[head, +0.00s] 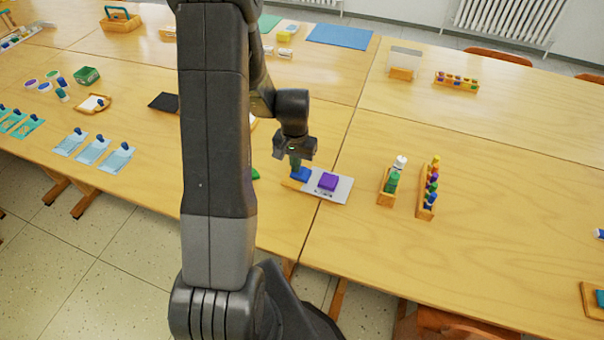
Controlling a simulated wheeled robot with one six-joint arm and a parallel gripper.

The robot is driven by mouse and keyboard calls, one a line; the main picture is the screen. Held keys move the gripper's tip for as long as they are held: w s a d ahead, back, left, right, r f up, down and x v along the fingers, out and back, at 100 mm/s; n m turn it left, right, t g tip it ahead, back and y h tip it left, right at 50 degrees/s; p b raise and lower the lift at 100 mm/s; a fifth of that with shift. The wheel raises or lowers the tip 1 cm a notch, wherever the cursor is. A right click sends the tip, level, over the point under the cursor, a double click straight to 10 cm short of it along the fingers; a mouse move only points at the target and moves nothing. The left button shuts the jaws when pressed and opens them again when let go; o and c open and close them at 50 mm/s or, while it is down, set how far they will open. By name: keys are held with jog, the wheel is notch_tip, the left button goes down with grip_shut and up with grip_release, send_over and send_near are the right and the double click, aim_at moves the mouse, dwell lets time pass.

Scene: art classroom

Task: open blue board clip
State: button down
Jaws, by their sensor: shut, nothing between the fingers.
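A small blue piece (301,174), likely the board clip, sits at the left end of a pale board (342,190) near the front table edge. A wooden strip (289,183) shows beside it. A purple block (328,182) lies on the board to its right. My gripper (295,163) points down just above the blue piece, with its fingers shut and nothing held. The fingertips are small and dark here, and I cannot tell whether they touch the blue piece or whether the clip is open.
A wooden rack (387,198) with green and white bottles and another rack (425,205) with coloured pegs stand to the right. A green object (255,174) is partly hidden behind my arm. Light blue cards (93,151) lie left. The table right of the racks is mostly clear.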

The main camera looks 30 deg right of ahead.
jog(key=shift+f, duration=0.2)
jog(key=shift+r, duration=0.15)
jog(key=shift+r+p, duration=2.25)
jog(key=shift+r, duration=1.2)
jog(key=shift+f, duration=0.1)
notch_tip(320, 180, down, 7)
jog(key=b, duration=0.4)
jog(key=shift+b, duration=0.4)
